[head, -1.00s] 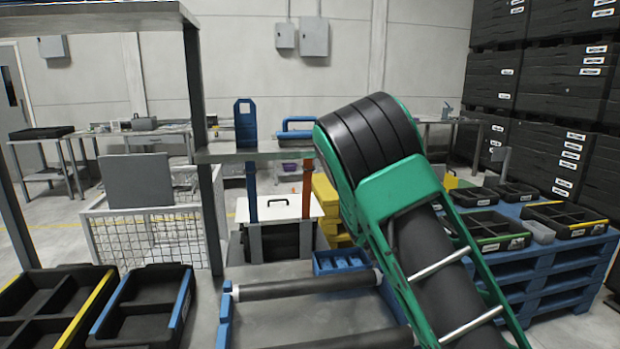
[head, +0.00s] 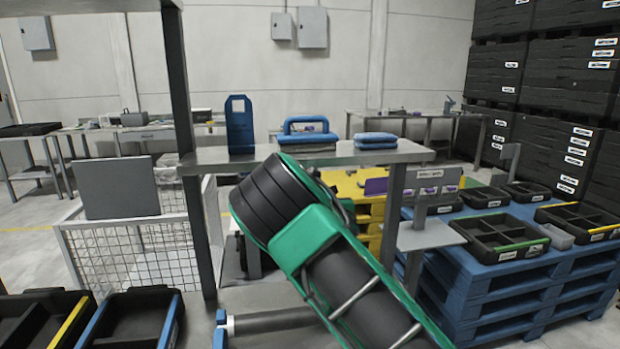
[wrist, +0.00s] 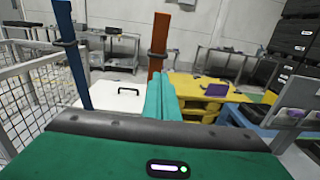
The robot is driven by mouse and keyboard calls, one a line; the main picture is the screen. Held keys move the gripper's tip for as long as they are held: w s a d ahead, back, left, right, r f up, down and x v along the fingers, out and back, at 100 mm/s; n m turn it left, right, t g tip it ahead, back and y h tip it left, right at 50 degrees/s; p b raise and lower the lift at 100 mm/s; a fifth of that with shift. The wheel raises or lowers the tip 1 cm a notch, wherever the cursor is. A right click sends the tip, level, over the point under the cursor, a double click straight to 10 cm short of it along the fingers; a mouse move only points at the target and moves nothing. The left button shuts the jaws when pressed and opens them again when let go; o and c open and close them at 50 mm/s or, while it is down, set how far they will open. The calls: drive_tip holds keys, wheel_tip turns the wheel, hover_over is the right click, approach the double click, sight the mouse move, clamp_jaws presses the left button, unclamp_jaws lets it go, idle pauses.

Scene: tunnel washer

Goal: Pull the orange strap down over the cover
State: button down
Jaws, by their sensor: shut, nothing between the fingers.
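In the wrist view the orange strap (wrist: 158,42) hangs down, with a dark loop around it partway down. The white cover (wrist: 103,90) with its black handle lies below and to the left. A blue strap (wrist: 72,65) hangs further left. My gripper (wrist: 160,78) shows as two teal fingers pressed together, empty. Its tips appear just below the orange strap's lower end in the picture; I cannot tell whether they touch. In the head view my arm hides the orange strap, the cover and my gripper.
A grey bench (head: 350,153) carries a blue bracket (head: 239,125) and folded blue cloths (head: 376,141). A wire cage (head: 130,258) stands left. Blue pallets (head: 500,285) with black trays are at right. A yellow pallet (head: 345,188) lies behind my arm.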

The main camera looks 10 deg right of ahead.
drive_tip(key=w, duration=1.4)
drive_tip(key=shift+w, duration=0.3)
drive_tip(key=shift+r, duration=0.1)
